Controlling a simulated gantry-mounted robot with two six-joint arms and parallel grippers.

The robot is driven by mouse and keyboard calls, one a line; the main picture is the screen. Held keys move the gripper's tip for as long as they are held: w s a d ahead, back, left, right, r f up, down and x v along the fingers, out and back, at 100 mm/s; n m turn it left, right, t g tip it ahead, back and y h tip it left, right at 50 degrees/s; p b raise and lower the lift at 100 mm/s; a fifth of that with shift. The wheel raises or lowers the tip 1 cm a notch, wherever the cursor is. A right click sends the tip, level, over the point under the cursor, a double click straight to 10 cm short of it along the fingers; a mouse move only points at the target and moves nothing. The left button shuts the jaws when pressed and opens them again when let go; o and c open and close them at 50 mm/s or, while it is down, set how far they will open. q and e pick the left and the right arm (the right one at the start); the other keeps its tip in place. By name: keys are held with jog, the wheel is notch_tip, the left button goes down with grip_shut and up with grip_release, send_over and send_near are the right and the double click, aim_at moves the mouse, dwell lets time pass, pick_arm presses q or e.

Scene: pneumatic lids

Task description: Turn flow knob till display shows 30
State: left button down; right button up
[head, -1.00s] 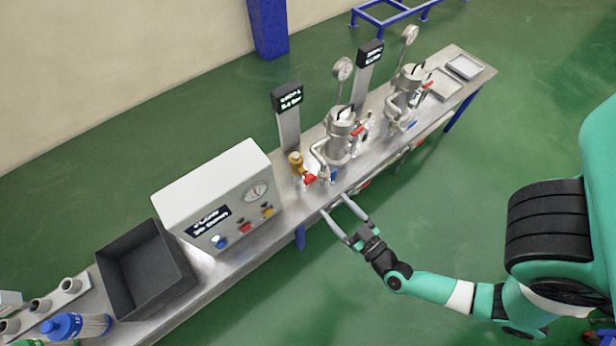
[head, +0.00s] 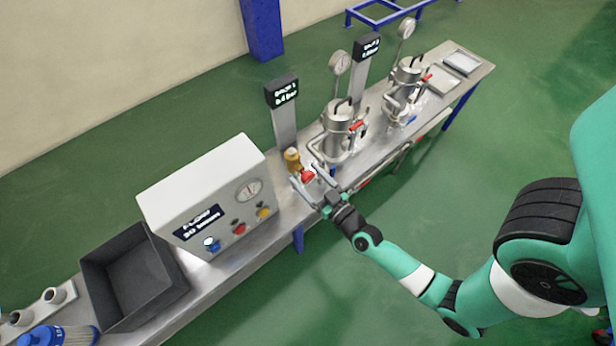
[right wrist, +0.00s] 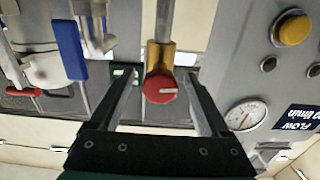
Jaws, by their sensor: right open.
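The red knob (head: 307,176) with a white pointer mark sits on the front of a brass valve body (head: 292,160). It also shows in the right wrist view (right wrist: 160,89). My right gripper (head: 305,178) is open, with one finger on each side of the knob; in the right wrist view a gap shows between the knob and each finger. The dark flow display (head: 198,222) is on the white control box (head: 190,176). It shows partly in the right wrist view (right wrist: 300,118), cut off at the edge; its number is too blurred to read surely. My left gripper is not in view.
The control box also carries a round gauge (head: 249,189) and blue, red and yellow buttons. A dark open bin (head: 128,275) is at the left.

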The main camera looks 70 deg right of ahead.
grip_shut()
jog(key=shift+r+n, duration=0.1)
jog(key=shift+n, duration=0.2)
jog(key=shift+r+n+p, duration=0.1)
jog(key=shift+n+p, duration=0.6)
jog(key=shift+p, duration=0.25)
jog(key=n+p, duration=0.4)
jog(key=n, duration=0.1)
jog(key=shift+d+n, duration=0.1)
jog(key=shift+n, duration=0.2)
jog(key=shift+n+p, duration=0.8)
jog(key=shift+n, duration=0.3)
